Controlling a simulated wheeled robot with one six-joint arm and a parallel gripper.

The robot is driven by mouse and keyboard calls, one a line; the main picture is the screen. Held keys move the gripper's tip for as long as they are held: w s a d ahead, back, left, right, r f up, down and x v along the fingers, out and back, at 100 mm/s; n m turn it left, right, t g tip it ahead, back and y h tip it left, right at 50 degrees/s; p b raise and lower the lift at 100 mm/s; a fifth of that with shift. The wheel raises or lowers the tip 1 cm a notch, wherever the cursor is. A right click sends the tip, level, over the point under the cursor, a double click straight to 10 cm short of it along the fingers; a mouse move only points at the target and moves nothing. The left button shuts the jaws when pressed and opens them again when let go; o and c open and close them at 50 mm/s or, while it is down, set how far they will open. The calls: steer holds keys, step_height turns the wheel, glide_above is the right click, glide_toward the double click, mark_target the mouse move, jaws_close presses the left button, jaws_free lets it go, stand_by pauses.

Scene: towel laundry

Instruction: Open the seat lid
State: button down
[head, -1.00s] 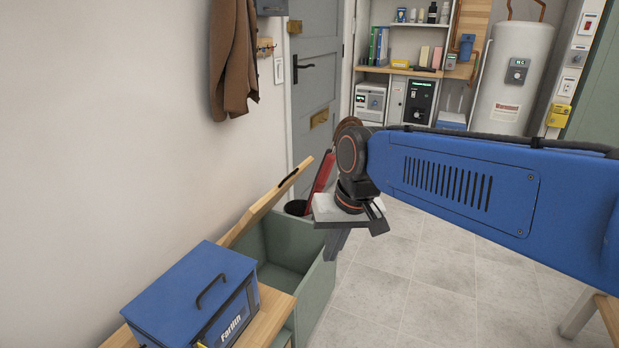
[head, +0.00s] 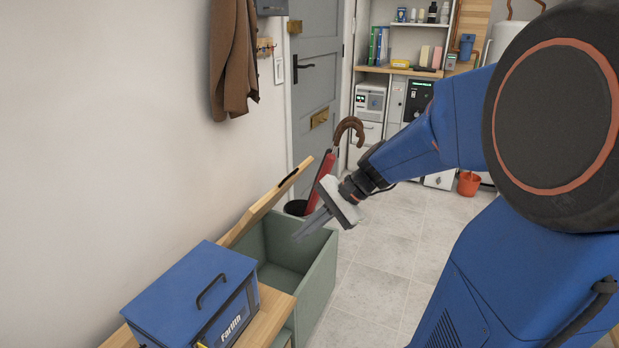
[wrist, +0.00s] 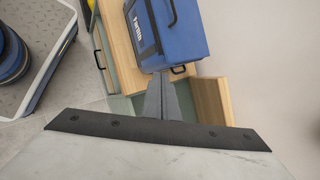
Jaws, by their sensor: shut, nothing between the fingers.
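The wooden seat lid (head: 268,202) stands raised and tilted toward the wall at the left in the head view, with a dark handle slot near its upper edge. Its wood also shows at the right in the wrist view (wrist: 212,102). The green storage box (head: 318,275) under it is open, and its inside looks empty where I can see it. My gripper (head: 298,236) is shut and empty, pointing down-left above the open box, apart from the lid. The fingers also show in the wrist view (wrist: 160,82).
A blue toolbox (head: 190,295) sits on the wooden bench top (head: 262,318) beside the open box. A red umbrella (head: 320,180) stands in a dark bin behind the box. An orange bucket (head: 469,183) is on the floor further back. Tiled floor right of the box is clear.

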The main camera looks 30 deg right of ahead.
steer(key=w+d+f+m+t+y, duration=0.1)
steer(key=w+d+m+t, duration=0.4)
steer(key=w+d+m, duration=0.5)
steer(key=w+d+f+m+t+y, duration=0.15)
steer(key=w+d+m+t, duration=0.5)
steer(key=d, duration=0.65)
steer(key=w+a+n+g, duration=0.1)
steer(key=w+a+g, duration=0.1)
steer(key=w+a, duration=0.5)
steer(key=shift+w+a+r+n+h, duration=0.25)
steer(key=shift+w+r+n+h, duration=0.15)
steer(key=shift+w, duration=2)
steer(key=shift+a, duration=0.1)
steer(key=w+a+r, duration=0.1)
steer(key=w+r, duration=0.1)
steer(key=w+a+r+g+h, duration=0.1)
steer(key=w+a+r, duration=0.1)
steer(key=w+a+r+g+h, duration=0.1)
steer(key=w+a+r, duration=0.1)
steer(key=shift+w+a+r+g, duration=0.15)
steer(key=shift+w+r+g, duration=0.15)
steer(key=shift+w, duration=0.1)
steer(key=w+a+r, duration=0.3)
steer(key=w+a, duration=0.2)
steer(key=w, duration=0.2)
steer(key=shift+w+a+r, duration=0.2)
steer(key=shift+a+r, duration=0.05)
steer(key=shift+a, duration=0.1)
